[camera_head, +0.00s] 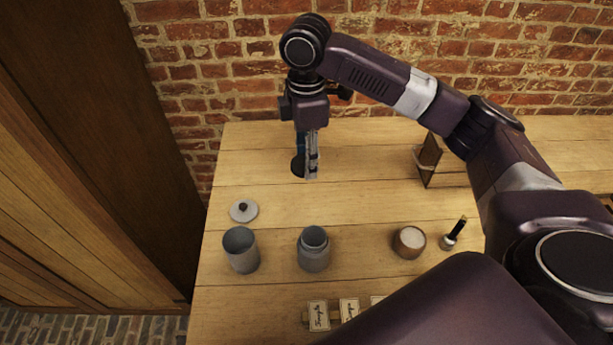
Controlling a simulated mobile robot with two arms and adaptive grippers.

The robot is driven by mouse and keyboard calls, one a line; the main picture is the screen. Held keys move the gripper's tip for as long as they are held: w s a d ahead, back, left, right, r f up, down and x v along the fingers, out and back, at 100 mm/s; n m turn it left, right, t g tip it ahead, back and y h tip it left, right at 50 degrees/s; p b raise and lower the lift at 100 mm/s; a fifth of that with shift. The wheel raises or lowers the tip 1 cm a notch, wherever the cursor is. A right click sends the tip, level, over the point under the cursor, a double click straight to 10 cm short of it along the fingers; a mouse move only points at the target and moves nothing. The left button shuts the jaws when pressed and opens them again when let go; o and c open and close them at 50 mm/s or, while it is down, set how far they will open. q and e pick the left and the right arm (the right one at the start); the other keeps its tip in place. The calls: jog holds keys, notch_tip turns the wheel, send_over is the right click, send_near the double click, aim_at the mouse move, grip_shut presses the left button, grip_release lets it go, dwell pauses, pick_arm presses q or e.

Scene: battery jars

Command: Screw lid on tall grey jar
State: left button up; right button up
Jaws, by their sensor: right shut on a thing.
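Two grey jars stand open on the wooden table. The left jar (241,258) has a plain wide mouth. The other jar (314,259) has a narrower raised neck with nothing on it. I cannot tell for sure which is the tall one. A light grey lid with a dark knob (244,211) lies on the table behind the left jar. My right gripper (311,172) points down behind the jars and is shut on a dark round thing (297,166), perhaps a lid, mostly hidden by the fingers. My left gripper is not in view.
A small round pot with white contents (410,241) and a dark-handled brush (454,234) stand to the right. Labelled cards (319,316) lie at the front. A wooden stand (430,160) is at the back right. My right arm covers the right side.

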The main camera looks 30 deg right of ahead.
jog(key=shift+r, duration=1.7)
